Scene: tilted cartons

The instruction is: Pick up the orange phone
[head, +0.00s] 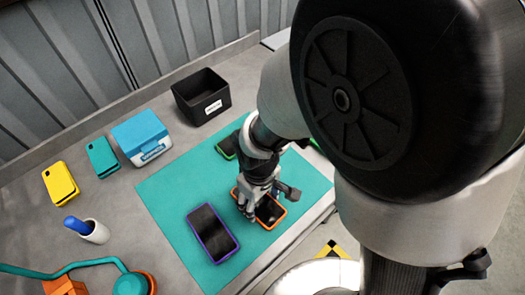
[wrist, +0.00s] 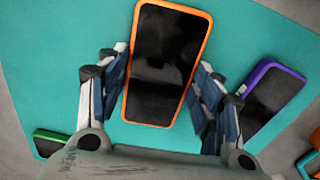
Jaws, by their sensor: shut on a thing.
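The orange phone (wrist: 166,62) has an orange rim and a black screen, and lies face up between my gripper's fingers in the wrist view. In the head view the orange phone (head: 270,212) is on the teal mat (head: 165,200), partly hidden by my gripper (head: 258,208). My gripper (wrist: 163,100) is shut on the orange phone, one finger along each long side. I cannot tell whether the phone is clear of the mat.
A purple-rimmed phone (head: 212,233) lies left of the orange one; a green-rimmed phone (head: 226,147) lies behind it. A black bin (head: 201,98), a blue box (head: 141,135), teal and yellow cases and a white cup (head: 95,232) stand around the mat.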

